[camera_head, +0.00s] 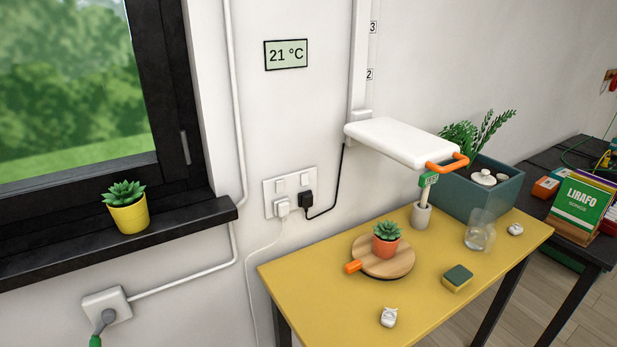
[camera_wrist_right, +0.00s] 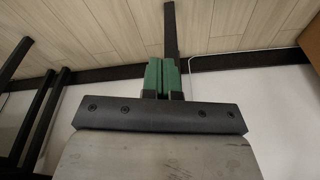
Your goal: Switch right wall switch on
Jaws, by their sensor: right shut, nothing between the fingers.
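A white double wall socket (camera_head: 269,200) is on the wall left of the yellow table. It has two small switches along its top: a left switch (camera_head: 279,186) and a right switch (camera_head: 304,180). They are too small to tell on from off. A white plug (camera_head: 282,208) sits under the left switch and a black plug (camera_head: 305,200) under the right one. My right gripper (camera_wrist_right: 161,66) shows only in the right wrist view, its green fingers shut together and empty, away from the socket.
The yellow table (camera_head: 320,290) holds a potted succulent (camera_head: 386,240) on a round board, a sponge (camera_head: 457,278) and a glass (camera_head: 480,232). A white shelf (camera_head: 400,142) juts out above it. A dark window sill (camera_head: 170,232) sticks out left of the socket.

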